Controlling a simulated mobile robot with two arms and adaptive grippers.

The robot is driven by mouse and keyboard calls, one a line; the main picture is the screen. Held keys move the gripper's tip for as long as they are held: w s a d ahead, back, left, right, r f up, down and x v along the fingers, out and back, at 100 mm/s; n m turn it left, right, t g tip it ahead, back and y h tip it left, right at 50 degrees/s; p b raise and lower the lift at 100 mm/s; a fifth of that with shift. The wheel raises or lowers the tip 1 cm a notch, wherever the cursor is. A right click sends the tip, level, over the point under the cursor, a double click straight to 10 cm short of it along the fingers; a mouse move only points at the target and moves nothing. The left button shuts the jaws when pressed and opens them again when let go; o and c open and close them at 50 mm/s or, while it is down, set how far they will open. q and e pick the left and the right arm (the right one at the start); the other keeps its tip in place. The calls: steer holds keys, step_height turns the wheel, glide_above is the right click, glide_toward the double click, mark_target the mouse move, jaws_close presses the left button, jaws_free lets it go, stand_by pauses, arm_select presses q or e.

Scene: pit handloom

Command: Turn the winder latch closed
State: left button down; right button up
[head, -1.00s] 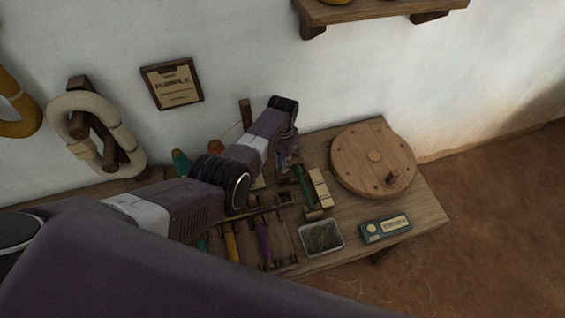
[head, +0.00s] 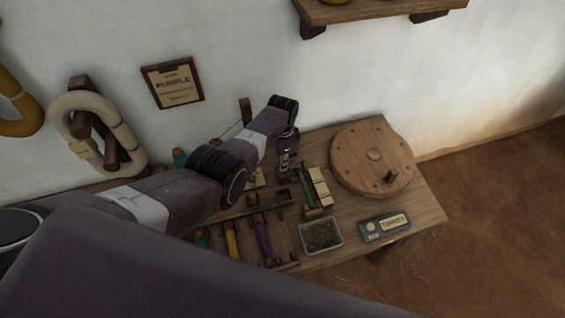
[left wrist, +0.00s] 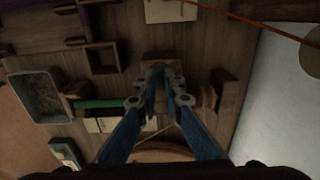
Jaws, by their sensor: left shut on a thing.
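My left gripper (head: 285,168) reaches down to the back of the bench, beside the green bobbin (head: 304,187). In the left wrist view its blue fingers (left wrist: 160,82) are shut on a small part of the winder, which I take as the winder latch. The fingertips largely hide the latch, so its angle is not clear. A brown wooden block (left wrist: 160,58) shows just beyond the tips. My right gripper is not in view.
On the bench are a large round wooden wheel (head: 352,165), a metal tin (head: 321,236), a blue-green box (head: 385,227), and purple (head: 263,238) and yellow (head: 231,240) bobbins in a rack. The wall stands close behind. A "PURPLE" placard (head: 173,84) hangs on it.

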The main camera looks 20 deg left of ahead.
arm_select(q)
steer(key=shift+w+r, duration=0.1)
steer(key=c, duration=2.1)
jaws_free()
step_height(320, 180, up, 12)
steer(key=shift+f, duration=0.1)
